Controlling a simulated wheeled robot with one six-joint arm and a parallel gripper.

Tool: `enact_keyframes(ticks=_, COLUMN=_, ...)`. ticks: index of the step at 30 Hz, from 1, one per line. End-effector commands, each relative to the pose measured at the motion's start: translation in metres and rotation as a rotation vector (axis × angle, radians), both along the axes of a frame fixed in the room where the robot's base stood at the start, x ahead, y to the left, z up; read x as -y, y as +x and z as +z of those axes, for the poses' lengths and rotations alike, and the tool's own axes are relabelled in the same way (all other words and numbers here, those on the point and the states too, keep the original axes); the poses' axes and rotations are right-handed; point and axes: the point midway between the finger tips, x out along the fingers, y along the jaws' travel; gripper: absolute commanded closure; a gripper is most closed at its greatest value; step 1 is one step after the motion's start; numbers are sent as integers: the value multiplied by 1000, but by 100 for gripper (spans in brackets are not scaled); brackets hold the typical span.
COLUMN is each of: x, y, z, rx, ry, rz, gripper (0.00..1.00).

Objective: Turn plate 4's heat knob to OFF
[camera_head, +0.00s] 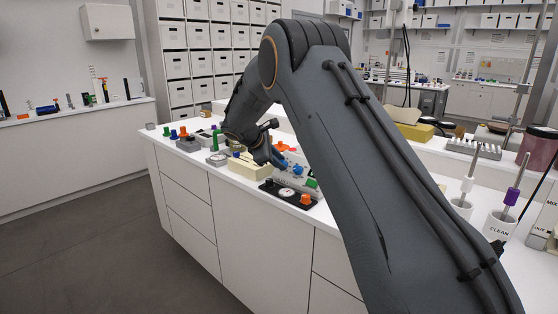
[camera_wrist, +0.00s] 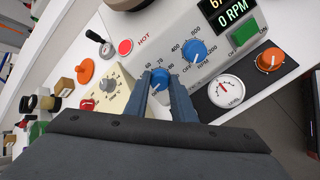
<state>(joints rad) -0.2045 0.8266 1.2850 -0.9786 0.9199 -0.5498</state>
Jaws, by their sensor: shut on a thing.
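In the wrist view, my gripper (camera_wrist: 168,92) is shut on a blue knob (camera_wrist: 160,77) on the front of a grey hotplate (camera_wrist: 178,66). Numbers such as 60, 70 and 80 ring this knob. The fingers hide part of its scale, and I cannot read its setting. A second blue knob (camera_wrist: 194,50), with an RPM scale, is to its right. The display (camera_wrist: 230,12) above reads 0 RPM. No plate number is readable. In the head view, my arm reaches down to the grey plate (camera_head: 312,172) on the bench, and the gripped knob is hard to make out.
In the wrist view, a green switch (camera_wrist: 243,34) and a red lamp (camera_wrist: 125,47) marked HOT are on the hotplate. A round level gauge (camera_wrist: 226,91) and an orange knob (camera_wrist: 270,60) are on the right.

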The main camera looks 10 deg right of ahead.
Motion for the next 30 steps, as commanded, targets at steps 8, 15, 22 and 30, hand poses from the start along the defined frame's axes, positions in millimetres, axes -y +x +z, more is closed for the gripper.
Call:
enact_keyframes(ticks=8, x=0, y=-2, z=-2, rx=-146, ry=-100, rz=166, gripper=99)
enact_keyframes(ticks=15, x=-1, y=-1, z=-2, rx=-234, ry=-164, rz=274, gripper=99)
enact_keyframes(ticks=22, x=-1, y=-1, z=-2, rx=-281, ry=-198, rz=331, gripper=99)
enact_keyframes(ticks=30, x=-1, y=-1, z=-2, rx=-298, ry=-211, rz=351, gripper=99)
